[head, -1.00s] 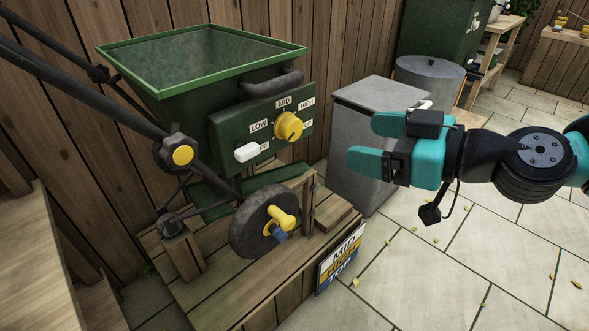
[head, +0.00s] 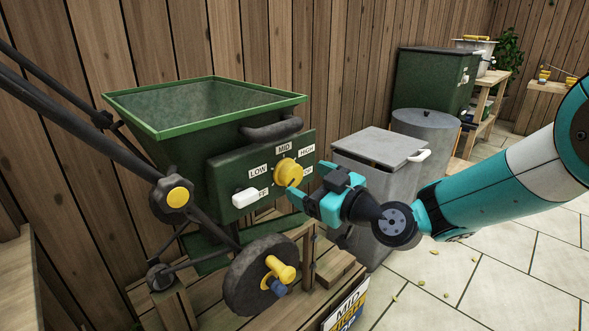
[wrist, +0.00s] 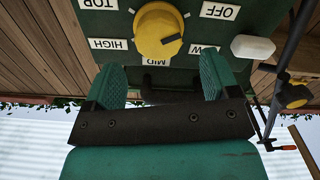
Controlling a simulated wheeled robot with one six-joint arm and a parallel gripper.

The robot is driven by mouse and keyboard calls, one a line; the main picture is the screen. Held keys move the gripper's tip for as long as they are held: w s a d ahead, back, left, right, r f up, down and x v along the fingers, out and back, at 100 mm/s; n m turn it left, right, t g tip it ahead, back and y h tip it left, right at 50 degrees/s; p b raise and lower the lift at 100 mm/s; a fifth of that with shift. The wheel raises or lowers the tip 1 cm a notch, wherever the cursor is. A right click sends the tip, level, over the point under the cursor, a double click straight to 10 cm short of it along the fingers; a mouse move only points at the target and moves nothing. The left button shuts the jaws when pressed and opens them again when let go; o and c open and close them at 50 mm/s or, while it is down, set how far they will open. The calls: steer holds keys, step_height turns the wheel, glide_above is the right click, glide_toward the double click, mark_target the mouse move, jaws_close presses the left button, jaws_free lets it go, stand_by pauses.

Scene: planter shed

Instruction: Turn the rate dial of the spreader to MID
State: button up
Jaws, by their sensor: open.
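The green spreader (head: 235,205) stands on a wooden platform. The yellow rate dial (head: 288,172) is on its front panel, ringed by the labels OFF, LOW, MID, HIGH and TOP. In the wrist view, upside down, the dial (wrist: 158,32) has a dark mark on its lower-right side, roughly towards LOW. My gripper (head: 309,183) is open and faces the panel close to the dial. In the wrist view its two teal fingers (wrist: 168,82) stand apart just below the dial, with nothing between them; the dial looks outside them. Contact is not visible.
A white lever (head: 245,196) sits left of the dial. A yellow-handled wheel (head: 262,272) is below. A grey bin (head: 378,150) stands right, behind my arm. A sign (head: 345,305) leans at the platform front. Paved floor (head: 500,270) is open at right.

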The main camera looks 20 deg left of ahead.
mark_target(295, 175)
steer(key=x, duration=0.5)
steer(key=c, duration=0.9)
